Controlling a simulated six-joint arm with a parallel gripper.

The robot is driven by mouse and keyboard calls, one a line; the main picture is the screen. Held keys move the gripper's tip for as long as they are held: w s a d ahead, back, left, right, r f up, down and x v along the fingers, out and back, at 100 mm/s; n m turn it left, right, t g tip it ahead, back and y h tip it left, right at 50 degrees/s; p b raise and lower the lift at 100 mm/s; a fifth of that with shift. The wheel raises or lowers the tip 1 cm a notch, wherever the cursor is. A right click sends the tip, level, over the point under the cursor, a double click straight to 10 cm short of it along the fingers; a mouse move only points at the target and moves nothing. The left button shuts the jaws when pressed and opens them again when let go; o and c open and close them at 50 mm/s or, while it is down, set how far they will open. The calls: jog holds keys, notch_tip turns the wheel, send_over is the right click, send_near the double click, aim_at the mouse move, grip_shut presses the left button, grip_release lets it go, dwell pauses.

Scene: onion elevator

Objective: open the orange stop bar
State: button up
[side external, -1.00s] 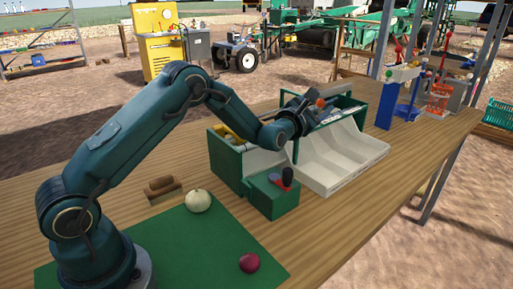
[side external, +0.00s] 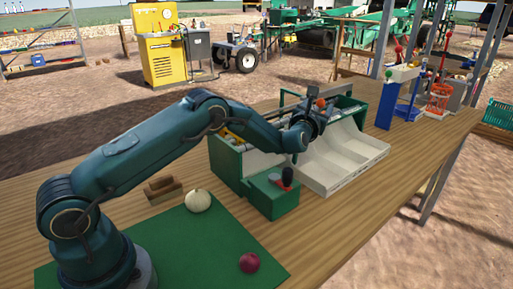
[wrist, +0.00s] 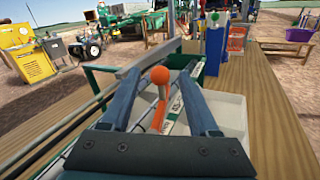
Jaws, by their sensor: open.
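The orange stop bar (wrist: 158,117) shows in the wrist view, with a round orange knob (wrist: 159,75) at its top. The knob also shows in the side view (side external: 321,103), above the green-framed machine (side external: 228,167) with the pale chute (side external: 345,160). My gripper (wrist: 162,73) is open. Its two blue fingers appear on either side of the knob in the wrist view, with gaps on both sides. I cannot tell how far the fingertips are from the knob in depth. The bar's lower end is partly hidden by my gripper's body.
A white onion (side external: 198,201) and a red onion (side external: 249,263) lie on or by the green mat (side external: 190,250). A blue stand (side external: 400,103) is farther back. The table's right front is clear.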

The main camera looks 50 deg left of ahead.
jog(key=shift+w+a, duration=0.15)
jog(key=shift+w, duration=0.1)
grip_shut()
dwell(1.4)
